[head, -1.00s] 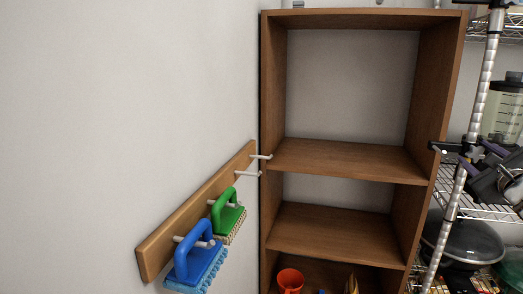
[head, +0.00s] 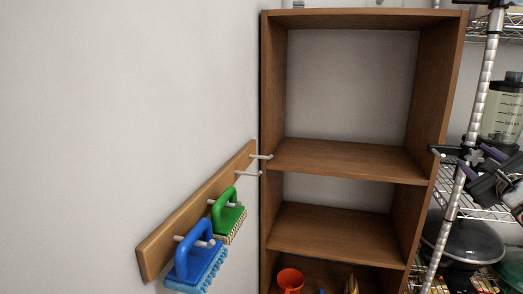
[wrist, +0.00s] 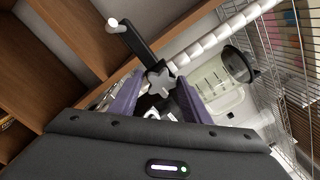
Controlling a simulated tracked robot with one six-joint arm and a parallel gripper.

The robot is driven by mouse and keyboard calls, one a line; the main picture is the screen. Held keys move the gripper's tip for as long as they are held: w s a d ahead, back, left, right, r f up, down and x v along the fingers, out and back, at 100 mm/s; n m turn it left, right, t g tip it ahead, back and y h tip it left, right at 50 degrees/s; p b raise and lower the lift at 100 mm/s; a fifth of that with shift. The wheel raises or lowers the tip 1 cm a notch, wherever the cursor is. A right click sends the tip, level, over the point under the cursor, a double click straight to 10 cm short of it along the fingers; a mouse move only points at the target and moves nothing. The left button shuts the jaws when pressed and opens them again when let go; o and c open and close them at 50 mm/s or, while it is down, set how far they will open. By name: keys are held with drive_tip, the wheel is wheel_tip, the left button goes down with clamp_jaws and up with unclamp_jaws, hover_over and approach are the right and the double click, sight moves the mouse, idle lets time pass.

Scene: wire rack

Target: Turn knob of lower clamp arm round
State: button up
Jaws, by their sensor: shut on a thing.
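The lower clamp arm (head: 446,151) is a black bar with a pale peg, fixed on the silver rack post at the right of the head view. In the wrist view the clamp arm (wrist: 138,44) slants from upper left to its grey star-shaped knob (wrist: 158,80). The knob also shows in the head view (head: 474,157). My gripper (wrist: 160,86) has purple fingers, one on each side of the knob, and is shut on it. In the head view my gripper (head: 480,164) is at the right edge, partly cut off. The finger contact is partly hidden.
The silver rack post (head: 474,125) stands beside the clamp. A brown wooden shelf (head: 345,160) stands left of it. A clear bottle (head: 502,110) and a lidded pan (head: 468,240) are on the wire rack. Blue (head: 197,264) and green (head: 229,217) brushes hang on the wall.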

drive_tip(key=shift+w+f, duration=0.45)
drive_tip(key=shift+f, duration=0.35)
drive_tip(key=o, duration=1)
drive_tip(key=shift+o, duration=0.4)
drive_tip(key=shift+s, duration=0.2)
drive_tip(key=shift+o, duration=0.6)
drive_tip(key=shift+s+f, duration=0.1)
drive_tip(key=shift+s, duration=0.05)
drive_tip(key=shift+s+a+f, duration=0.25)
drive_tip(key=shift+a+f, duration=0.05)
drive_tip(key=shift+f, duration=0.05)
drive_tip(key=v, duration=0.4)
drive_tip(key=r+v, duration=0.1)
drive_tip(key=v, duration=0.8)
drive_tip(key=shift+s+d+r, duration=0.25)
drive_tip(key=shift+s+r, duration=0.05)
drive_tip(key=shift+r, duration=0.1)
drive_tip(key=shift+w+a, duration=0.1)
